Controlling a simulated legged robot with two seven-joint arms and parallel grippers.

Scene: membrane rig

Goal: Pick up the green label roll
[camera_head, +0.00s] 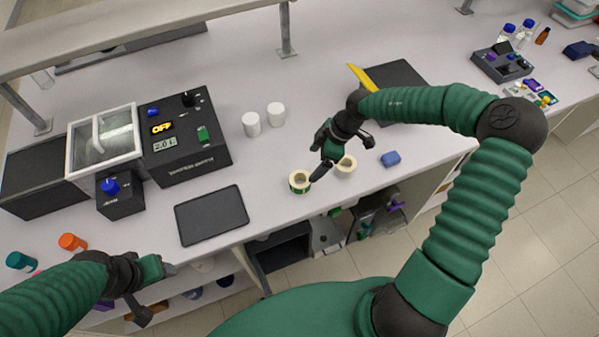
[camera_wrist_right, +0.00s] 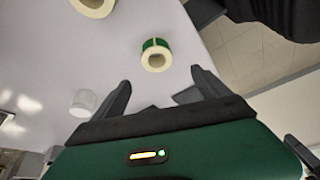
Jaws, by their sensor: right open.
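The green label roll (camera_head: 299,182) is a short ring with a green outer band and a pale core, resting on the bench near its front edge. It also shows in the right wrist view (camera_wrist_right: 156,56), beyond the fingertips and roughly between them. My right gripper (camera_head: 318,167) is beside the roll, to its right in the head view. In the right wrist view its fingers (camera_wrist_right: 163,88) are spread and nothing is between them. My left gripper (camera_head: 157,291) is at the lower left, away from the roll; its finger spacing is unclear.
A second, cream roll (camera_head: 346,167) lies close to the right gripper. A blue block (camera_head: 390,159) is to its right. Two white cups (camera_head: 251,124) stand behind. A dark tray (camera_head: 211,215) and a control box (camera_head: 184,138) are to the left.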

